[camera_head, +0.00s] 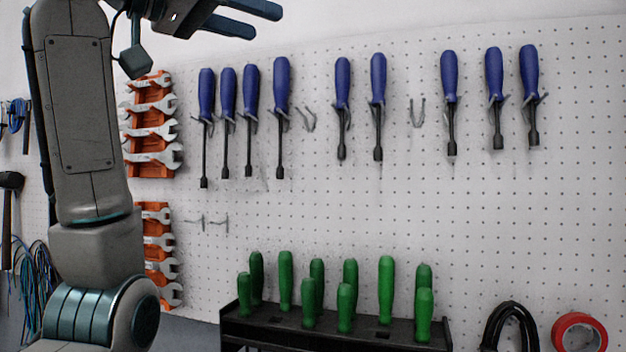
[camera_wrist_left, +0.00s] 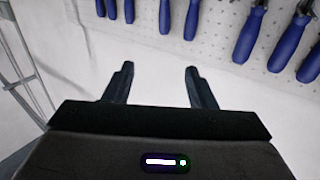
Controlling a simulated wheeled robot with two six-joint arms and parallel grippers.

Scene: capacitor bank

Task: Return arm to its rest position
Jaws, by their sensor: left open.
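My left arm rises along the left side of the head view. My left gripper (camera_head: 252,18) is at the top of that view, partly cut off by the upper edge, with its fingers pointing right. In the left wrist view its two fingers (camera_wrist_left: 158,88) stand apart with nothing between them. A bare whitish surface lies beyond the fingers. My right gripper is not in either view.
Blue-handled screwdrivers (camera_head: 281,85) hang on a white pegboard (camera_head: 580,220). Orange racks of wrenches (camera_head: 152,130) are behind my left arm. Below stands a black rack (camera_head: 290,333) of green-handled tools (camera_head: 386,290). Red tape (camera_head: 578,330) lies lower right.

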